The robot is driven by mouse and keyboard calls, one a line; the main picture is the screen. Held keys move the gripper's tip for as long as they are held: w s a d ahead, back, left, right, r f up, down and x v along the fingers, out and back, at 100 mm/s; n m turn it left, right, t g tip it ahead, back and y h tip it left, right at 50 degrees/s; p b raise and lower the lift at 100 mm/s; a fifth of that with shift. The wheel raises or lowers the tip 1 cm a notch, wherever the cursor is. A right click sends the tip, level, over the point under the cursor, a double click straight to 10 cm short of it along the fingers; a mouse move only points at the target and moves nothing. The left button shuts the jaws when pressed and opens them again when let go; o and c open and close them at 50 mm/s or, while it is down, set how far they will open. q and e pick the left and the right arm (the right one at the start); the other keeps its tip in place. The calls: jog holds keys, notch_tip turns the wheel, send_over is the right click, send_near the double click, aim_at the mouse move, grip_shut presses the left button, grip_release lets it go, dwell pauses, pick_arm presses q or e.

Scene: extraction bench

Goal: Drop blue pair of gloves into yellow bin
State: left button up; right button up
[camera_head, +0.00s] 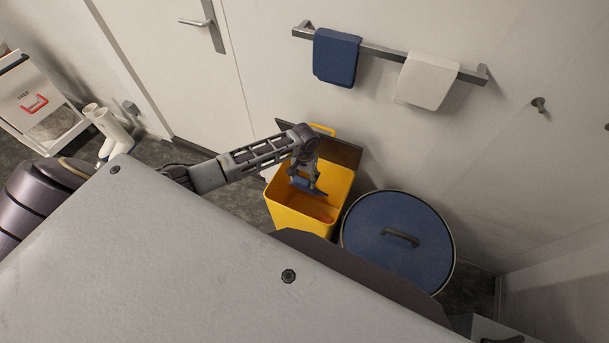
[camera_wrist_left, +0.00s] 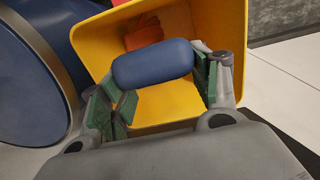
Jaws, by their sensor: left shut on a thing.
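The yellow bin (camera_head: 304,211) stands open on the floor by the wall, with a dark lid tilted up behind it. My left gripper (camera_head: 307,186) is over the bin's opening, pointing down. It is shut on the blue pair of gloves (camera_head: 317,191), which looks like a folded blue bundle. In the left wrist view the gloves (camera_wrist_left: 153,64) sit between the green-padded fingers, above the inside of the yellow bin (camera_wrist_left: 222,20). An orange-red item (camera_wrist_left: 143,33) lies inside the bin. My right gripper is not in view.
A round container with a blue lid (camera_head: 385,245) stands right beside the bin. A wall rail holds a blue towel (camera_head: 336,57) and a white towel (camera_head: 426,80). White boots (camera_head: 113,133) and a door (camera_head: 180,70) are at the left.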

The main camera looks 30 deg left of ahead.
pick_arm(q)
jog(key=shift+f+b, duration=0.65)
jog(key=shift+f, duration=1)
jog(key=o, duration=1.1)
jog(key=shift+r, duration=6)
jog(key=shift+d, duration=0.15)
